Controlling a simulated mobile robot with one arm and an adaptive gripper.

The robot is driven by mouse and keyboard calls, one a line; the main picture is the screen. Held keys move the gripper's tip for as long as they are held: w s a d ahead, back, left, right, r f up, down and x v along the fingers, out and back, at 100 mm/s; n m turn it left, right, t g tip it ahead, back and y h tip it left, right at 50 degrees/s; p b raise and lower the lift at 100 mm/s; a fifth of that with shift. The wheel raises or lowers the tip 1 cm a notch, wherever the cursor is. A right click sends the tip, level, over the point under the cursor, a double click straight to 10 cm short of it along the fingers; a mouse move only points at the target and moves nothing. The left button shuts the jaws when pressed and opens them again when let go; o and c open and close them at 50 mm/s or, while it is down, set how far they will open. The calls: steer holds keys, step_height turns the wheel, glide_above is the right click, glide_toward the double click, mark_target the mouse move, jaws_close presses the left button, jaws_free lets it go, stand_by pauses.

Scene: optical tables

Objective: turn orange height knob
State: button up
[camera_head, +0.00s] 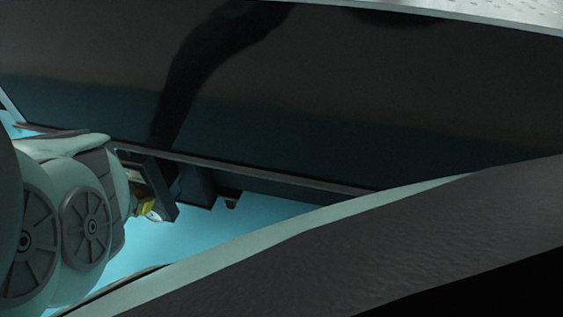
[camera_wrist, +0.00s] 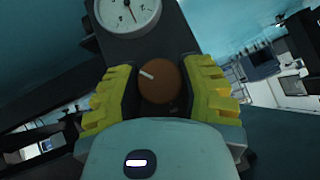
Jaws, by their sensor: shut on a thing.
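The orange height knob (camera_wrist: 161,84) is round, with a white pointer mark aimed to its upper left in the wrist view. It sits on a dark panel (camera_wrist: 160,45) below a white round dial gauge (camera_wrist: 127,12). My gripper (camera_wrist: 160,90) has yellow ribbed fingers on both sides of the knob and is shut on it. In the head view, a small yellow part of my gripper (camera_head: 147,207) shows beneath the table edge at the left; the knob is hidden there.
In the head view, the dark side of an optical table (camera_head: 330,110) fills most of the picture, with its perforated light top (camera_head: 500,12) at the upper right. Bluish floor (camera_head: 250,230) shows below. White equipment (camera_wrist: 292,85) stands in the right background of the wrist view.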

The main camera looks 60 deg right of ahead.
stand_by(0.7)
steer(key=o, duration=0.9)
steer(key=shift+v, duration=3.65)
steer(key=shift+w+a, duration=0.1)
